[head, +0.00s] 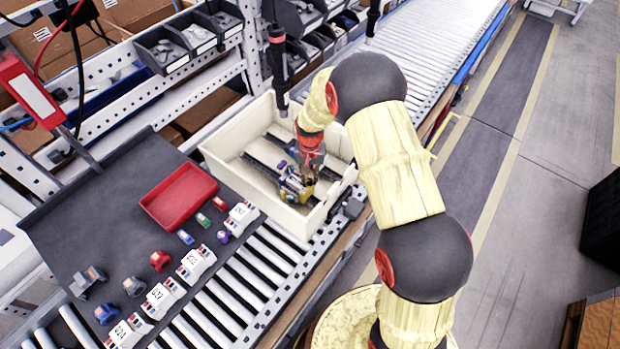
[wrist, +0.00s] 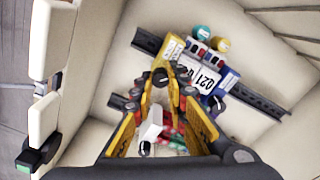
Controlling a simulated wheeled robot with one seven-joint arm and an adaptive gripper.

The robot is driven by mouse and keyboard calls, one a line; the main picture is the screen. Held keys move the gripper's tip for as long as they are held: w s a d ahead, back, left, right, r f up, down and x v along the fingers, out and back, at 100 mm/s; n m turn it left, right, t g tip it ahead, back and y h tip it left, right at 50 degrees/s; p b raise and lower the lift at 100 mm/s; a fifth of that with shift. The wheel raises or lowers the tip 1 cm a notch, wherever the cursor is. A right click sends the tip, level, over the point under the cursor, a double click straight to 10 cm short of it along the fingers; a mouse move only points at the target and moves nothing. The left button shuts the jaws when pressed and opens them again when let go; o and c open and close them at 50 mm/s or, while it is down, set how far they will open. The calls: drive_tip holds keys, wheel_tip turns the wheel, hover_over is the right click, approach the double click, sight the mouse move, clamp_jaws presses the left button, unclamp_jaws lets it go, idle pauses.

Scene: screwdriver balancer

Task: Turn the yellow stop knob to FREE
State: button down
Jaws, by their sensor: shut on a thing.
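I cannot make out the yellow stop knob or any FREE marking in either view. My gripper (head: 302,178) points down inside the cream crate (head: 222,160). In the wrist view its yellow fingers (wrist: 172,84) close in at the tips on a small part beside a block labelled 021 (wrist: 208,78). The fingers hide much of it, and I cannot tell exactly which part is held. A yellow piece (wrist: 172,48) sits just beyond the fingertips, against the block. A dark screwdriver (head: 277,62) with a red band hangs upright behind the crate.
A dark rail (wrist: 262,104) runs along the crate floor. The grey mat (head: 85,215) at left holds a red tray (head: 178,196), several white labelled blocks (head: 196,262) and small coloured parts. Parts bins (head: 163,48) stand behind. A roller conveyor (head: 440,40) runs to the back.

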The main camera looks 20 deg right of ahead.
sight(310, 180)
drive_tip(key=shift+m, duration=0.5)
drive_tip(key=c, duration=1.7)
unclamp_jaws()
drive_tip(key=shift+c, duration=0.2)
drive_tip(key=shift+r, duration=0.1)
wheel_tip(310, 180, up, 12)
